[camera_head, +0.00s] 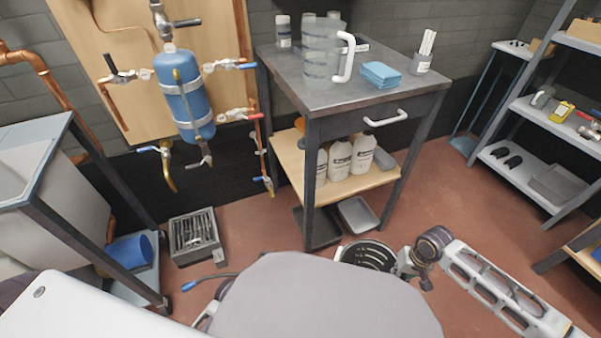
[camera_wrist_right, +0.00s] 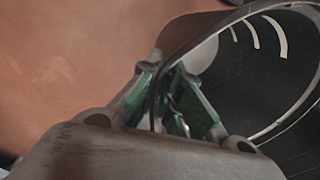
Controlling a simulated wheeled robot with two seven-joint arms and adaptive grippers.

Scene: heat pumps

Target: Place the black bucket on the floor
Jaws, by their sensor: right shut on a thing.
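The black bucket (camera_head: 367,256), open at the top with pale marks on its inner wall, is at the bottom centre of the head view, partly hidden by my own body. My right gripper (camera_head: 408,265) is at its right side. In the right wrist view the green-padded fingers of the right gripper (camera_wrist_right: 172,95) are shut on the edge of the black bucket (camera_wrist_right: 240,85), whose open mouth faces the camera. The reddish floor (camera_wrist_right: 75,60) shows beside it. I cannot tell whether the bucket's base touches the floor. My left gripper is not clearly visible.
A dark table (camera_head: 372,95) with a clear jug (camera_head: 320,52) and blue cloths (camera_head: 381,75) stands ahead. Trays lie beneath it. A grey crate (camera_head: 195,236) sits on the floor at left. Shelves (camera_head: 545,120) stand at right. Bare floor (camera_head: 450,195) lies between table and shelves.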

